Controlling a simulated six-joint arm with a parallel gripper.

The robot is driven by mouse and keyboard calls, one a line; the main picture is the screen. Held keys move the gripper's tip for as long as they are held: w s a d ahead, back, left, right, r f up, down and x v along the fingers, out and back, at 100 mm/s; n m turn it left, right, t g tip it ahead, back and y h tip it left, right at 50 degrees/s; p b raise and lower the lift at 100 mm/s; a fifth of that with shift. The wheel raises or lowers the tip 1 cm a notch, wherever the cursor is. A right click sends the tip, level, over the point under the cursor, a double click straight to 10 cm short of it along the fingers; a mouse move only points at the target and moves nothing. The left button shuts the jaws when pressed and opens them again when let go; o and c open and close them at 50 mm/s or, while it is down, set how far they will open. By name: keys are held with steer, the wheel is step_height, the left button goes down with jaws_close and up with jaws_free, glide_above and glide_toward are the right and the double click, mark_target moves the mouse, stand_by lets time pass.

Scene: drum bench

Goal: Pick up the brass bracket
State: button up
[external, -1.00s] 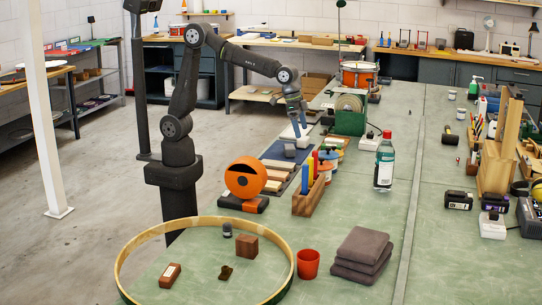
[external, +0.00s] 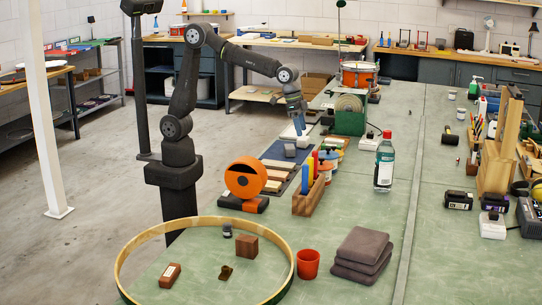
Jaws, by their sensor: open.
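A small dark brass-brown piece that looks like the brass bracket (external: 225,272) lies on the green bench inside the large wooden hoop (external: 288,247) at the front left. My gripper (external: 299,128) is far from it, up over the back part of the bench near a blue mat (external: 277,152). Its fingers point down and are open, with nothing seen between them. The bracket's fine shape is too small to tell.
Inside the hoop are a brown wooden cube (external: 246,247), a reddish-brown block (external: 170,275) and a small grey-black item (external: 227,231). A red cup (external: 308,264) and folded grey cloths (external: 362,255) stand right of it. An orange tape dispenser (external: 246,178) stands behind it.

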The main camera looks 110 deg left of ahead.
steer(key=shift+c, duration=1.3)
